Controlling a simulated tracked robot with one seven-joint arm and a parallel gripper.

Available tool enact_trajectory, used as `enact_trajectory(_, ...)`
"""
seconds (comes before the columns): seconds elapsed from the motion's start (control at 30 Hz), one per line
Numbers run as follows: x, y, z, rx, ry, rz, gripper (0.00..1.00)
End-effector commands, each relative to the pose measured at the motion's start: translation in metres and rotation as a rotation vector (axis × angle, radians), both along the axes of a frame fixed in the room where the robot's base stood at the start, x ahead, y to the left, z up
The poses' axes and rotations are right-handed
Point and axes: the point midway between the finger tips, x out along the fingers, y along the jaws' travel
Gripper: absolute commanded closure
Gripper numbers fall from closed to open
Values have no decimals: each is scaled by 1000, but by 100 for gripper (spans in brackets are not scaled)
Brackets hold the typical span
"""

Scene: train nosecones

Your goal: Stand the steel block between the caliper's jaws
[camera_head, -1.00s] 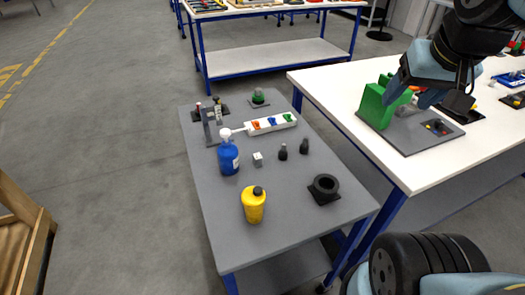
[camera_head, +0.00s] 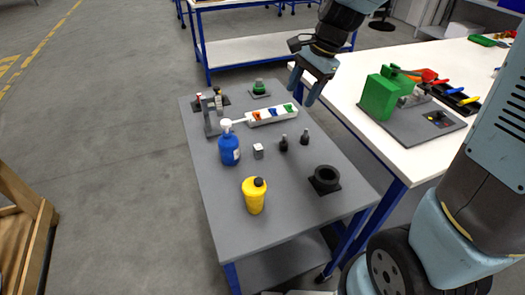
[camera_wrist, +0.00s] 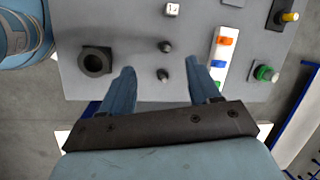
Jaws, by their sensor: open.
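The steel block (camera_head: 258,151) is a small pale cube standing on the grey table, right of the blue bottle. It also shows at the top edge of the wrist view (camera_wrist: 172,9). What looks like the caliper (camera_head: 209,122) is a grey upright frame at the table's far left, behind the blue bottle; its jaws are too small to make out. My gripper (camera_head: 303,92) is open and empty, high near the table's far right edge. In the wrist view its fingers (camera_wrist: 160,68) are apart, with the block well beyond them.
Around the block stand a blue bottle (camera_head: 230,150), a yellow bottle (camera_head: 254,198), two dark pegs (camera_head: 284,144) and a black ring (camera_head: 325,176). A white tray (camera_head: 262,118) and green knob (camera_head: 259,86) lie farther back. A white bench (camera_head: 390,150) adjoins at right.

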Motion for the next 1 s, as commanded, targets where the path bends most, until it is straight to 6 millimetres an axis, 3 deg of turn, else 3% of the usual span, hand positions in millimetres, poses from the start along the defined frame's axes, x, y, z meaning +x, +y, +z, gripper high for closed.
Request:
enact_trajectory(0.1,13,24,-28,11,91,-82,38)
enact_trajectory(0.33,28,57,-68,18,217,-217,38)
enact_trajectory(0.67,29,74,-97,16,265,-269,38)
enact_trajectory(1.0,19,93,-149,16,265,-267,38)
